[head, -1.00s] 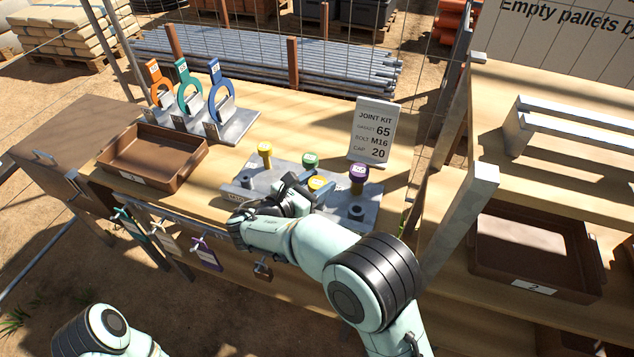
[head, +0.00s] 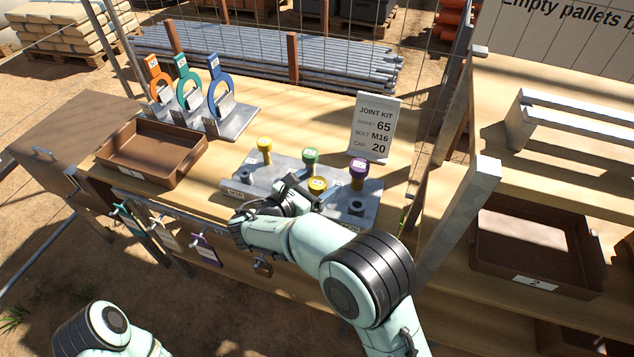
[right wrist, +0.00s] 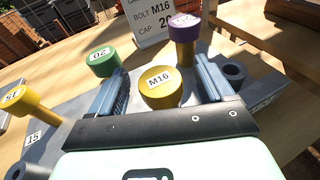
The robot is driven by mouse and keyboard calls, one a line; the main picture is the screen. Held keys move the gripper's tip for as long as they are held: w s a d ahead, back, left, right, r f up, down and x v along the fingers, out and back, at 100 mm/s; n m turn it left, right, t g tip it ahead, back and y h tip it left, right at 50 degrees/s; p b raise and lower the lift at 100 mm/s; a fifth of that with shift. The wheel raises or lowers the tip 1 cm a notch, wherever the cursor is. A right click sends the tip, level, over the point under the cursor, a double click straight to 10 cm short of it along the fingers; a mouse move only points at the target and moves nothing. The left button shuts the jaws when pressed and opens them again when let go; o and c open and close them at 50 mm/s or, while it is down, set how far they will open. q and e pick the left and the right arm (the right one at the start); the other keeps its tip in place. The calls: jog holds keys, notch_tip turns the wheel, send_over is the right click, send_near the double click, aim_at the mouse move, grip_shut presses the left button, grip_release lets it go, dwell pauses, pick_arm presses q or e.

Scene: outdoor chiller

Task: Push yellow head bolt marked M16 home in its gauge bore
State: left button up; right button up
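The yellow bolt marked M16 (head: 317,184) stands upright in the grey gauge plate (head: 232,187), and its head also shows in the right wrist view (right wrist: 160,86). Below the head, a short length of shank shows in the head view; its depth in the bore cannot be read. My right gripper (head: 306,190) is open at the bolt. In the right wrist view its fingers (right wrist: 161,88) stand on either side of the yellow head, with a gap on both sides. My left arm shows at the lower left of the head view, but its gripper is out of frame.
Another yellow bolt (head: 264,145), a green bolt (head: 310,157) and a purple bolt (head: 358,168) stand close around in the plate. The joint kit sign (head: 374,126) stands behind. A brown tray (head: 150,172) and ring gauges (head: 188,88) are to the left.

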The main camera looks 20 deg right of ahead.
jog(key=o, duration=0.4)
jog(key=shift+a, duration=0.1)
jog(key=p+v, duration=0.2)
jog(key=v, duration=0.4)
jog(key=shift+s+a+r, duration=0.15)
jog(key=shift+s+a, duration=0.05)
jog(key=shift+a, duration=0.1)
jog(key=shift+s, duration=0.1)
jog(key=v, duration=1.3)
jog(key=shift+s+a, duration=0.1)
jog(key=shift+a, duration=0.1)
